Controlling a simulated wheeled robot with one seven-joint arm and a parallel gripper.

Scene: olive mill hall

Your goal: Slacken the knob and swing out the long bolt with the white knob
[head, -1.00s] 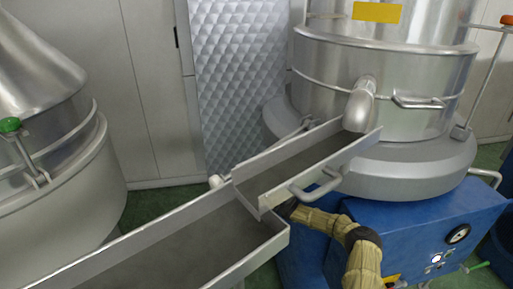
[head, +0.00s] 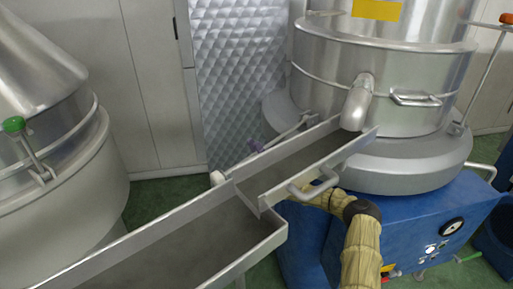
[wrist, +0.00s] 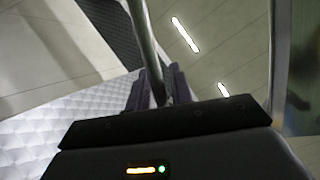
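The long bolt (head: 285,136) is a thin grey rod with a white knob (head: 217,178) at its lower left end. It slants up to the right behind the chute, toward the steel drum. My gripper (head: 257,145) shows in the head view only as small purplish fingertips at the bolt, just past the chute's far wall. In the wrist view, its dark purple fingers (wrist: 156,88) stand on both sides of a grey rod (wrist: 147,45). Whether they press on it cannot be told. The white knob is not seen in the wrist view.
The upper chute (head: 300,158) with its handle lies over my arm and hides much of it. A lower trough (head: 190,240) runs to the lower left. The steel drum (head: 340,85) with a spout stands above a blue machine base (head: 420,230). A quilted metal panel (head: 240,70) is behind.

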